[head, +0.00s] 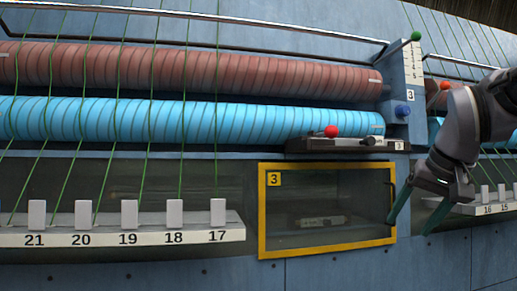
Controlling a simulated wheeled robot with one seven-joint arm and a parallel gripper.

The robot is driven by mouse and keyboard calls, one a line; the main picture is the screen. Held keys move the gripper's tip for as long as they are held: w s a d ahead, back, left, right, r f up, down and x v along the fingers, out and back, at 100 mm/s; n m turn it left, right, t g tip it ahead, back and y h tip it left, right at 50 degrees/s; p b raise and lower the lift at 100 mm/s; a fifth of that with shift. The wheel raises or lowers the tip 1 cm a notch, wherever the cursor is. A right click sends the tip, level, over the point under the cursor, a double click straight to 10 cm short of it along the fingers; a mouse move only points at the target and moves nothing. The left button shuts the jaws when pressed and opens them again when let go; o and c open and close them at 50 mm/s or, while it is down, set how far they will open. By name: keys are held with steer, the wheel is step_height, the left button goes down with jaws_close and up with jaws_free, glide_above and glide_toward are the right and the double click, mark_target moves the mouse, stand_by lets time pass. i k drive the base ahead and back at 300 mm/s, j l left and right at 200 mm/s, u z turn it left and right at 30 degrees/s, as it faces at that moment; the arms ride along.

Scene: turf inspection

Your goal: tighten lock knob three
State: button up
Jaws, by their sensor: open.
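A blue knob (403,110) sticks out from the blue-grey post (399,75), just below a small label "3" (410,95); I take it for lock knob three. Whether it is tight cannot be told. A numbered scale (412,62) and a green ball (415,36) are higher on this post. My gripper (410,227) is open and empty, its teal fingers pointing down. It shows below and slightly right of the blue knob, by the right edge of the yellow-framed window, apart from the knob in the picture.
The yellow-framed window (262,215) marked "3" has a dark handle (391,203) close to my left finger. Above it, a dark ledge (300,146) bears a red ball (331,131). Red (180,68) and blue (180,122) rollers, green strands and a numbered shelf (100,238) lie left.

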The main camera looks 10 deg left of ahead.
mark_target(402, 111)
steer(key=k+j+u, duration=0.15)
steer(key=u, duration=0.15)
steer(key=k+j+u, duration=0.15)
steer(key=j+u, duration=0.2)
steer(key=i+j+z, duration=0.1)
steer(key=z, duration=0.3)
steer(key=i+j+z, duration=0.1)
steer(key=z, duration=0.25)
steer(key=i+j+z, duration=0.15)
steer(key=z, duration=0.25)
steer(key=j+z, duration=0.2)
steer(key=z, duration=0.15)
steer(key=i, duration=0.05)
